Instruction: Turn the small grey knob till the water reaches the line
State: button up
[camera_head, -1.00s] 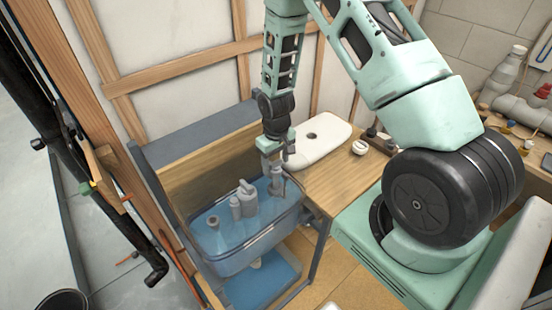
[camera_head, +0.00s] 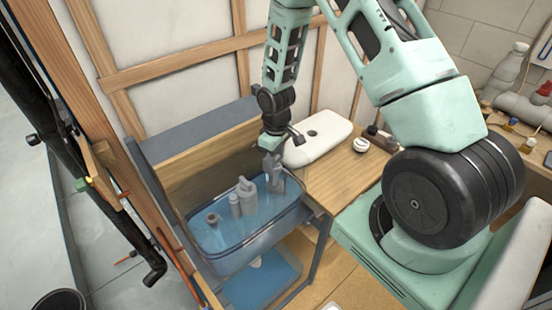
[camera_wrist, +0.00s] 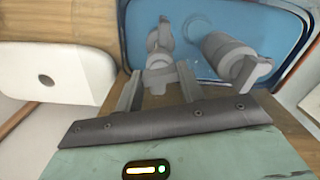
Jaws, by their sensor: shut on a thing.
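The blue-tinted water tank (camera_head: 235,262) stands in the wooden and grey frame, with water and grey fittings inside. My gripper (camera_head: 271,160) points down over the tank's far right corner, above a grey fitting (camera_head: 276,182). In the wrist view my gripper (camera_wrist: 158,88) has its two fingers on either side of a small grey knob (camera_wrist: 160,74), and it is shut on it. A grey spout-like part (camera_wrist: 163,36) rises beyond the knob. Another grey fitting (camera_wrist: 234,58) stands to the right. I cannot clearly make out the level line.
A white board with a hole (camera_head: 318,140) lies on the wooden counter (camera_head: 335,178) right of the tank. A small white round part (camera_head: 361,145) sits near it. Grey bottle-shaped fittings (camera_head: 247,195) stand in the tank's middle. A timber wall frame is behind.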

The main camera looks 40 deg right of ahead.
jog(key=o, duration=1)
jog(key=shift+r, duration=0.1)
notch_tip(320, 180, up, 17)
jog(key=b, duration=0.3)
jog(key=shift+r, duration=0.15)
jog(key=s+a+n+b, duration=0.1)
jog(key=s+a+b, duration=0.1)
jog(key=s+a, duration=0.5)
jog(key=s+a+n+b, duration=0.1)
jog(key=s+a, duration=0.2)
jog(key=a, duration=0.8)
jog(key=s+a+n+b, duration=0.1)
jog(key=s+a, duration=0.2)
jog(key=s, duration=0.4)
jog(key=s+a+b, duration=0.1)
jog(key=s+a, duration=0.2)
jog(key=s, duration=0.4)
jog(key=shift+a+f+n+y, duration=0.2)
jog(key=shift+f+n+y, duration=0.1)
jog(key=shift+n, duration=0.1)
